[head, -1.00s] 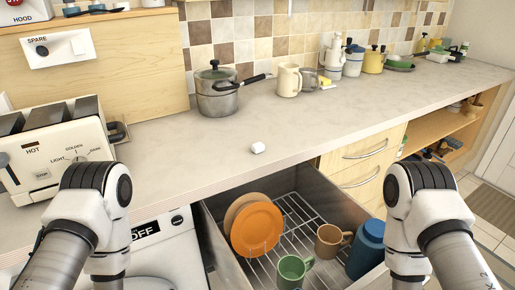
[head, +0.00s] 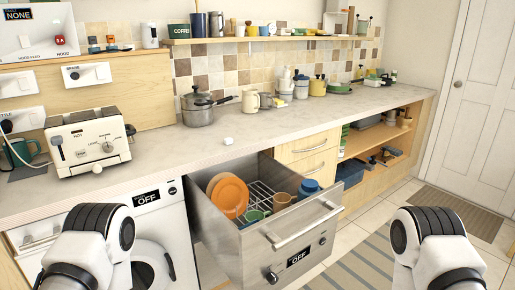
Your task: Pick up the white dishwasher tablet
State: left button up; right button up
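The white dishwasher tablet (head: 228,141) lies on the light grey countertop (head: 185,149), near its front edge and just above the open dish drawer. It is a small white block and nothing touches it. Both my arms show only as white links low in the head view, one at the left and one at the right. Neither gripper is in the picture, so their fingers cannot be seen. Both visible arm links are well apart from the tablet.
The pulled-out drawer (head: 243,245) holds an orange plate (head: 229,197), mugs and a rack, and sticks out below the counter. A pot (head: 197,112) and a cream mug (head: 250,102) stand behind the tablet. A toaster (head: 87,142) stands left. Counter around the tablet is clear.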

aim_at(229, 141)
jog(key=i+j+z, duration=0.2)
jog(key=z, duration=0.15)
jog(key=i+j+z, duration=0.15)
jog(key=j+z, duration=0.25)
jog(key=i+j+z, duration=0.1)
jog(key=j+z, duration=0.65)
jog(key=i+l, duration=0.05)
